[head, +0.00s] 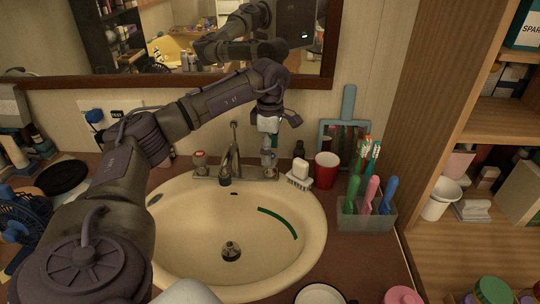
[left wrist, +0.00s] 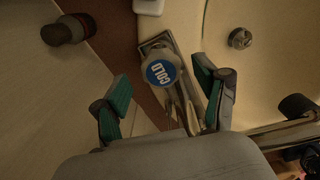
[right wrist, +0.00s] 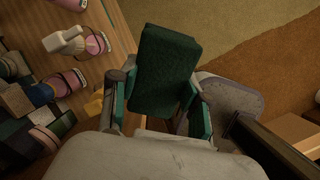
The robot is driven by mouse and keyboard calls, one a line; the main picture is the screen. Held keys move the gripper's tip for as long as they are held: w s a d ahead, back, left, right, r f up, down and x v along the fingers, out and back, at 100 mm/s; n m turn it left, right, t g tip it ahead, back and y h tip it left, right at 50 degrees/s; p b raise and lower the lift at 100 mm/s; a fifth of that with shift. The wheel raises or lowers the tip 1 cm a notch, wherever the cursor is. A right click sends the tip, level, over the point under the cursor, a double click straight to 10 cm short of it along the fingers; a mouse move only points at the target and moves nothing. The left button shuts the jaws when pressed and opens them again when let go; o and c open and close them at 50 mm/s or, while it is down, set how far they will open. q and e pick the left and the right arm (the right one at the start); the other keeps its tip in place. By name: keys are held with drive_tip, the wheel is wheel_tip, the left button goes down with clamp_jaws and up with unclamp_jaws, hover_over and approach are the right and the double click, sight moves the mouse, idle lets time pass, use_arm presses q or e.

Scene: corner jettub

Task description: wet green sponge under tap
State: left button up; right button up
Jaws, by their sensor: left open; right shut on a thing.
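The green sponge (right wrist: 165,72) shows in the right wrist view, a dark green block between the fingers of my right gripper (right wrist: 157,105), which is shut on it. Neither shows clearly in the head view. The tap (head: 229,160) stands at the back of the sink (head: 180,240), its spout over the basin. My left gripper (head: 269,138) is open above the tap's right handle. In the left wrist view its fingers are apart on either side of the round knob (left wrist: 161,72) marked COLD. Contact with the knob cannot be told. No running water shows.
A white brush (head: 299,178), a red cup (head: 326,170) and a grey holder with brushes (head: 366,213) stand right of the sink. A wooden shelf (head: 500,130) rises at right. A blue fan (head: 22,222) is at left. The basin has free room.

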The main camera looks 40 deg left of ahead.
use_arm(q)
wheel_tip(320, 180, up, 10)
idle(0.3)
idle(0.4)
